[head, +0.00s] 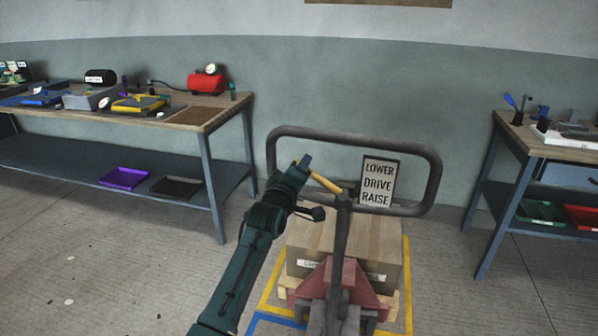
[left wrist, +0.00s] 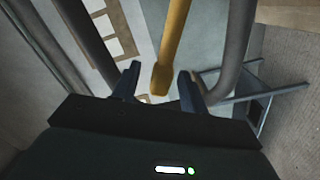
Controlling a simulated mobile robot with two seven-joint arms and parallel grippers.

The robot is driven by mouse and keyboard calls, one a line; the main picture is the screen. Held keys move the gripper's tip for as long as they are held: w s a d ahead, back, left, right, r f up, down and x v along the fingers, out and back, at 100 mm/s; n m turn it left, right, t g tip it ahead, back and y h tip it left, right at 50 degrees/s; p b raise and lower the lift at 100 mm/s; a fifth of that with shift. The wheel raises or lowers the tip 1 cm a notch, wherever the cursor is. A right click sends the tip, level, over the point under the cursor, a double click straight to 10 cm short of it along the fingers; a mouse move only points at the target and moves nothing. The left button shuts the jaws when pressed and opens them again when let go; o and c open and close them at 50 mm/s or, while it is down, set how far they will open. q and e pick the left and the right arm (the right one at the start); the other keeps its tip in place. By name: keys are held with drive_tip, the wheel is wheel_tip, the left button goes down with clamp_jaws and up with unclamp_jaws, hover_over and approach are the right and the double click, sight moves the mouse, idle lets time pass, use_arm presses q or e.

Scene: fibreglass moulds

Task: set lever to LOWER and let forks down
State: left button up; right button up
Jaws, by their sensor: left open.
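The yellow lever (head: 328,184) sticks out to the left and slightly up from the top of the pallet truck's grey handle shaft (head: 341,235). A sign (head: 377,182) right of the shaft reads LOWER, DRIVE, RAISE from top to bottom. My left gripper (head: 305,164) is open at the lever's free end. In the left wrist view the lever (left wrist: 174,45) reaches down between the two open fingers (left wrist: 159,78), with a gap on both sides. The red truck body (head: 338,283) is below. The forks are hidden under the load. My right gripper is out of view.
The grey handle loop (head: 355,133) surrounds the lever and sign closely. A large box (head: 300,262) sits on a pallet (head: 393,299) inside yellow floor lines. Workbenches stand at left (head: 218,113) and right (head: 512,126). The floor between them is otherwise open.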

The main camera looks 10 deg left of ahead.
use_arm(q)
drive_tip(key=s+a, duration=0.1)
drive_tip(key=s, duration=1.2)
drive_tip(key=shift+a+b, duration=0.15)
drive_tip(key=shift+b, duration=0.2)
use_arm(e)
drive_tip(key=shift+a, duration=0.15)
use_arm(q)
drive_tip(key=s+d+f+m+g+h+p, duration=0.1)
drive_tip(key=s+f+m+g, duration=0.6)
drive_tip(key=s+f+m, duration=0.7)
drive_tip(key=s+d+f, duration=0.1)
drive_tip(key=s+f, duration=1)
drive_tip(key=s, duration=0.2)
drive_tip(key=shift+d+h+p, duration=0.3)
drive_tip(key=shift+p, duration=0.1)
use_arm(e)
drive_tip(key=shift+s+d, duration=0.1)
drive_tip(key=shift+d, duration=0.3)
use_arm(q)
drive_tip(key=shift+f, duration=0.1)
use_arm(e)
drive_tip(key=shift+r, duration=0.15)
